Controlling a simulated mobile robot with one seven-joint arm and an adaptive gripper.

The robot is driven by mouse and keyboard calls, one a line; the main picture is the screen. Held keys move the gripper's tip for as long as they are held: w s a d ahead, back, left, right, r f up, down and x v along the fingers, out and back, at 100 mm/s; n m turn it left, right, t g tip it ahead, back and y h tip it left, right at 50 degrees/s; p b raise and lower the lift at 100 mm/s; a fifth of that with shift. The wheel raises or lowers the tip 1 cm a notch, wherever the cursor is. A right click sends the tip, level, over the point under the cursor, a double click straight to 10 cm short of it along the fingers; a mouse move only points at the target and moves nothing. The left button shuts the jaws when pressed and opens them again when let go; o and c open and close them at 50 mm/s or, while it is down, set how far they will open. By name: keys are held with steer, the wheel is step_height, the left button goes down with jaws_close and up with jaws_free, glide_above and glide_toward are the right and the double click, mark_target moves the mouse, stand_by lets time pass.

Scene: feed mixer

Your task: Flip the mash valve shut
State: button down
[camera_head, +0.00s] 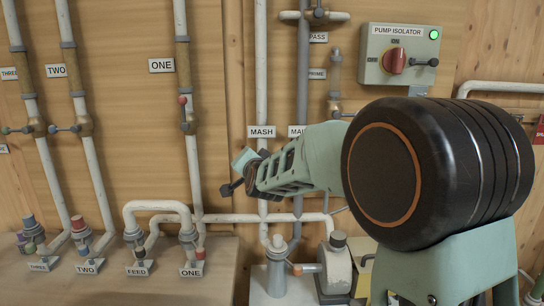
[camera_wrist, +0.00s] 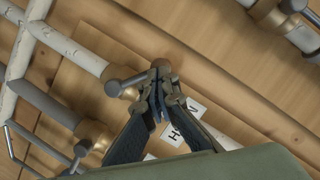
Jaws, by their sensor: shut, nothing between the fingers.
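The white mash pipe (camera_head: 262,75) runs down the wooden wall past the MASH label (camera_head: 262,132). My gripper (camera_head: 238,174) is just below that label and covers the valve in the head view. In the wrist view the brass mash valve (camera_wrist: 132,92) sits on the white pipe. Its grey lever (camera_wrist: 128,80) lies at an angle across the pipe. Its outer end is at my gripper's fingertips (camera_wrist: 160,80). The fingers are closed together with nothing between them, and I cannot tell whether they touch the lever. A label is partly hidden behind the fingers.
A grey pipe with another brass valve (camera_wrist: 92,138) runs close alongside. The pump isolator box (camera_head: 398,55) is at upper right. A horizontal white pipe (camera_head: 235,218) crosses below my gripper. Several capped pipe fittings stand on the ledge (camera_head: 95,290) at lower left.

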steer(key=shift+a+f+n+h+p, duration=0.3)
steer(key=shift+f+n+p, duration=0.1)
steer(key=shift+n+p, duration=0.35)
steer(key=shift+a+f+n+h+p, duration=0.3)
steer(key=shift+f+n+p, duration=0.1)
steer(key=shift+n+p, duration=0.35)
stand_by(2.5)
steer(key=shift+f, duration=0.15)
stand_by(1.3)
